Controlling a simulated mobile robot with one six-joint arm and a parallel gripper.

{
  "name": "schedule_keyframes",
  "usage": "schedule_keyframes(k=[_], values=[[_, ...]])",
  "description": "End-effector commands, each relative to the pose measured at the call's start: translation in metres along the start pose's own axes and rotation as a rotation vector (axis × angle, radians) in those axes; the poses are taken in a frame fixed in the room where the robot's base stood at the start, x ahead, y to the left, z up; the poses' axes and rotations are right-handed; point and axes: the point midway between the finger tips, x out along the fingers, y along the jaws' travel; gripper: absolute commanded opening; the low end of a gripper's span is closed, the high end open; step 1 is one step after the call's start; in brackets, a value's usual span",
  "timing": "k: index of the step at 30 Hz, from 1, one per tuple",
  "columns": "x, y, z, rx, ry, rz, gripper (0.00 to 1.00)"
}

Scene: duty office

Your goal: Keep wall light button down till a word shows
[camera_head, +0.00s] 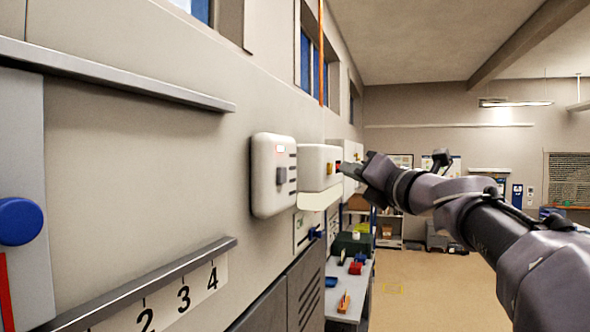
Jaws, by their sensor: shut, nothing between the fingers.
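A white wall box (318,162) with a pale panel under it is mounted on the left wall, past a nearer box. It looks like the wall light. A small yellow button (330,169) and a red-orange patch show at its right end. My gripper (345,169) is shut and empty, its tips pointing left at that end. I cannot tell whether the tips touch the button or press it. No readable word shows on this box.
A nearer white box (272,178) has a grey button and a small red-lit display, too small to read. Metal rails (150,88) and a numbered strip line the wall at left. A bench (350,290) with small tools stands below.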

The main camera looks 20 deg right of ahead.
Motion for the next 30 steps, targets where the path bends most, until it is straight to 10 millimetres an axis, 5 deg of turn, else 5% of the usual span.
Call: schedule_keyframes(k=[15, 26, 28, 30], values=[[-0.032, -0.024, 0.024, -0.001, -0.001, -0.002, 0.00], [-0.035, -0.026, 0.025, -0.001, 0.000, -0.001, 0.00], [-0.036, -0.028, 0.011, -0.028, 0.017, -0.002, 0.00], [-0.041, -0.035, -0.032, -0.123, 0.071, -0.006, 0.00]])
